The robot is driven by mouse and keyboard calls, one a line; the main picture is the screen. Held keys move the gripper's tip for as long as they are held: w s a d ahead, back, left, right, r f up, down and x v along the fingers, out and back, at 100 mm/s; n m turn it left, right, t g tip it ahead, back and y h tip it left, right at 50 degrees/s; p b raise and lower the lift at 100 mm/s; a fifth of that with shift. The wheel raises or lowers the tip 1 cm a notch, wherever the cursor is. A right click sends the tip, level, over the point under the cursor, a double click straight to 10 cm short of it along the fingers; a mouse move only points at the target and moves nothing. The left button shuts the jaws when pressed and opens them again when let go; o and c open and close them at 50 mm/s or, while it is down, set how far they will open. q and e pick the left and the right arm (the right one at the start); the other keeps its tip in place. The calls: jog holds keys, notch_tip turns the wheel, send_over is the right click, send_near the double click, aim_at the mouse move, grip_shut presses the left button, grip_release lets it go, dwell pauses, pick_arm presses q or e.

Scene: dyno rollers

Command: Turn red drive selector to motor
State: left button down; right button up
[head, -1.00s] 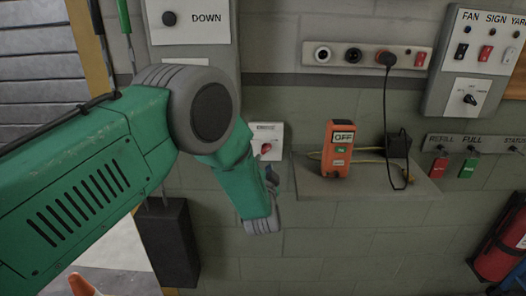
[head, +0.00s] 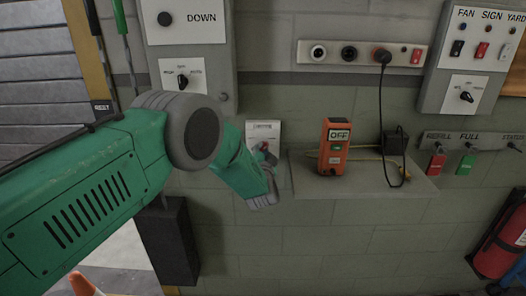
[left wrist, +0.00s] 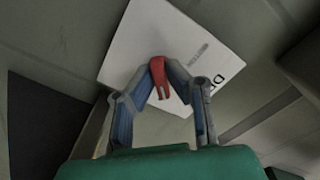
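The red drive selector (head: 264,146) is a small red knob on a white plate (head: 254,129) on the wall, left of the shelf. My left gripper (head: 269,158) is at the knob and partly covers it in the head view. In the left wrist view, the red knob (left wrist: 158,77) sits between the two blue-grey fingertips of the left gripper (left wrist: 160,68), which close on it from both sides. Which marking the knob points at cannot be told. My right gripper is not in view.
A shelf (head: 365,186) to the right holds an orange device (head: 334,150) reading OFF and a cable. Above is a socket strip (head: 335,53); a switch panel (head: 450,95) is at right. A black-knob selector (head: 183,80) sits left. A dark box (head: 168,240) hangs below my left arm.

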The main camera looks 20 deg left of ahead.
pick_arm(q)
jog(key=shift+n+b, duration=0.3)
jog(key=n+b, duration=0.5)
jog(key=n, duration=0.3)
jog(key=shift+d+f, duration=0.1)
jog(key=n+b, duration=0.2)
jog(key=n, duration=0.2)
jog(key=shift+n+b, duration=0.3)
jog(key=shift+n, duration=0.1)
jog(key=shift+n+b, duration=1.35)
jog(key=shift+n, duration=0.85)
jog(key=c, duration=1.6)
grip_release()
jog(key=shift+s, duration=0.1)
